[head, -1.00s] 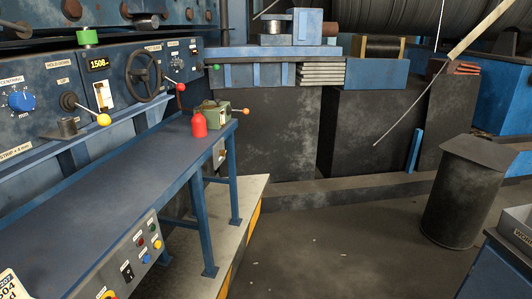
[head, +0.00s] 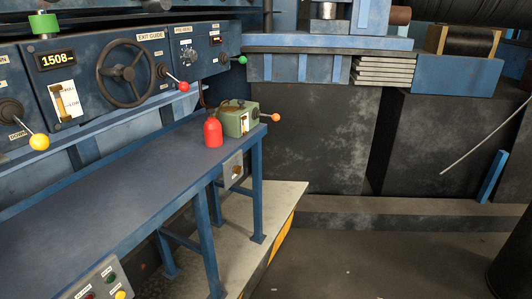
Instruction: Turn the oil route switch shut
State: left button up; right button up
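No part labelled as the oil route switch can be read, so I cannot tell which control it is. A green box (head: 237,120) with an orange-knobbed lever (head: 276,117) stands at the far right end of the blue bench. A small grey plate with a dark knob (head: 234,171) hangs under the bench edge below it. On the wall panel are a lever with a red ball (head: 183,86), one with a green ball (head: 242,60) and one with a yellow ball (head: 39,142). Neither of my grippers is in view.
A red bottle (head: 213,132) stands beside the green box. The blue bench (head: 110,185) runs along the left, under a handwheel (head: 124,73). Dark blocks (head: 320,140) close off the back. A dark drum (head: 513,265) stands at lower right. Floor (head: 370,265) in front is clear.

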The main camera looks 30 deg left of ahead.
aim_at(237, 171)
jog(key=i, duration=2.35)
jog(key=i+u, duration=0.35)
jog(key=i+l+u, duration=0.35)
jog(key=i, duration=0.15)
jog(key=i+l+u, duration=0.2)
jog(key=i+u, duration=0.15)
